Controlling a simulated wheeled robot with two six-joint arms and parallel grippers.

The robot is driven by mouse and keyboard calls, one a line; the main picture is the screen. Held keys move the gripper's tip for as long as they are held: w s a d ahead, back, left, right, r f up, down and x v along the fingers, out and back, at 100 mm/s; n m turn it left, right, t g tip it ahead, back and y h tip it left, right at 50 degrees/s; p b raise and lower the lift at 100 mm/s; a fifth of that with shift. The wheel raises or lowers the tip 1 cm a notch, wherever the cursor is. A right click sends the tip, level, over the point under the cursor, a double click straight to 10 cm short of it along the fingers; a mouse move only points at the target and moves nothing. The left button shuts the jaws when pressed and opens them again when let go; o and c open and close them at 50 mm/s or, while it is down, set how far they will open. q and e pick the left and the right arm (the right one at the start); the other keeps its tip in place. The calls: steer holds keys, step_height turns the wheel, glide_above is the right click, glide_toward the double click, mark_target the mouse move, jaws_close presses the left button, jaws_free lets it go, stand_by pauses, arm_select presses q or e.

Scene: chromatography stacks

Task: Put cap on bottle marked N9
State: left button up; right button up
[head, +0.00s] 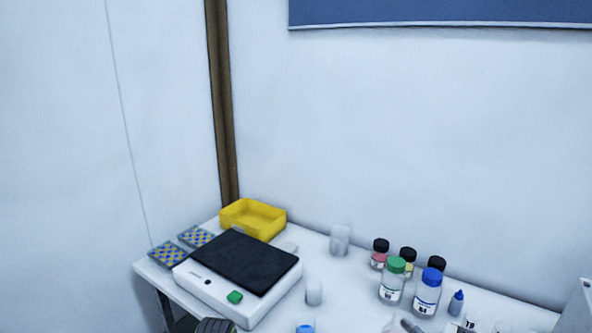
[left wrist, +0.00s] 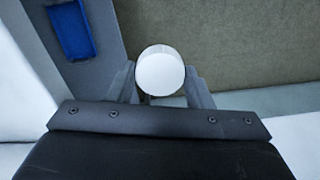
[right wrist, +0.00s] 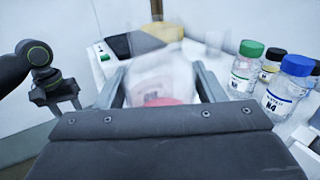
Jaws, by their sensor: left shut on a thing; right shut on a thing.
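In the left wrist view my left gripper (left wrist: 162,98) is shut on a round white cap (left wrist: 160,72), seen face on between the fingers. In the right wrist view my right gripper (right wrist: 165,92) is shut on a clear bottle (right wrist: 155,72). The bottle is pale and blurred, with a red patch at its near end. Its label is too blurred to read. My left arm shows at the left of the right wrist view, apart from the bottle. Neither held thing can be made out for sure in the head view.
A balance with a black top (head: 245,262) and a yellow tray (head: 253,220) stand at the table's left. Green-capped (head: 394,281) and blue-capped (head: 428,293) bottles stand at the right, smaller dark-capped ones behind. A small dropper bottle (head: 456,303) is beside them.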

steer(key=s+r, duration=0.2)
steer(key=s, duration=0.6)
steer(key=shift+s+d+r, duration=0.15)
steer(key=shift+s+r, duration=0.05)
steer(key=shift+s, duration=0.15)
steer(key=w+a+f+n+g+y, duration=0.2)
steer(key=a+n+g+y, duration=0.6)
steer(key=a, duration=0.7)
steer(key=shift+g, duration=0.7)
steer(key=shift+w+d, duration=0.1)
steer(key=shift+d, duration=0.05)
arm_select(q)
steer(key=shift+r, duration=0.1)
steer(key=shift+s, duration=0.1)
arm_select(e)
steer(key=w+d+m+t+h, duration=0.7)
steer(key=w+d, duration=0.5)
steer(key=w, duration=0.4)
steer(key=shift+f+m+t+h, duration=0.3)
steer(key=shift+m+t, duration=0.1)
steer(key=shift+t, duration=0.8)
steer(key=shift+w+d, duration=0.1)
